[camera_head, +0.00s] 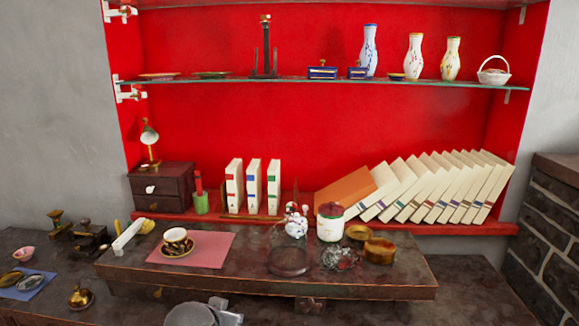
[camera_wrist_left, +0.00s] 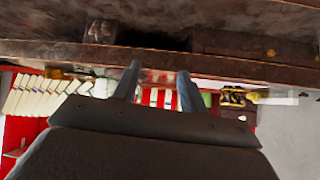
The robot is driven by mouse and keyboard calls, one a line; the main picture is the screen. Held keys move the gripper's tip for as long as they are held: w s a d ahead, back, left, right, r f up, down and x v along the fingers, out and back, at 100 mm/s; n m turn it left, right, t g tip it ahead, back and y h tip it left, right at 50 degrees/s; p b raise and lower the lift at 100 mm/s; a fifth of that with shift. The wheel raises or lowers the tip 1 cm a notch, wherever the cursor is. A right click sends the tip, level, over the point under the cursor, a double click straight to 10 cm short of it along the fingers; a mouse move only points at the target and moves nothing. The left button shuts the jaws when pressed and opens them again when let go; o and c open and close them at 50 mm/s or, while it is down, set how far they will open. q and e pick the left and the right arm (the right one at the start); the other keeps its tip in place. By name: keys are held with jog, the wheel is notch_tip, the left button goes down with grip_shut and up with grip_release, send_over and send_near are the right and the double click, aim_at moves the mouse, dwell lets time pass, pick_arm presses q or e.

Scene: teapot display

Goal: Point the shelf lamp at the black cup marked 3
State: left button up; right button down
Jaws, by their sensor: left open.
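The shelf lamp (camera_head: 149,136), a small brass lamp with a pale shade, stands on a dark drawer box at the left of the red shelf. Its exact aim is too small to tell. A black and gold cup (camera_head: 175,236) stands on a matching saucer (camera_head: 176,251) on a pink mat; I cannot read any number on it. My left gripper (camera_wrist_left: 159,70) is open, with nothing seen between its fingers, in the left wrist view, close to a dark table edge. A grey part of my arm shows at the bottom of the head view. My right gripper is not in view.
The drawer box (camera_head: 160,187) sits beside a green pot (camera_head: 201,203) and upright books (camera_head: 253,187). A white bar (camera_head: 127,236) lies left of the pink mat (camera_head: 212,248).

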pick_arm(q)
jog(key=s+f+g, duration=0.3)
jog(key=s+f, duration=0.8)
jog(key=s, duration=0.4)
jog(key=s+f+g+p, duration=0.1)
jog(key=s+f+g, duration=0.3)
jog(key=s+f, duration=0.8)
jog(key=s+d, duration=0.1)
jog(key=s, duration=0.3)
jog(key=shift+f+n+p, duration=0.2)
jog(key=shift+n+p, duration=0.1)
jog(key=shift+s, duration=0.15)
jog(key=shift+a, duration=0.1)
jog(key=shift+c, duration=0.7)
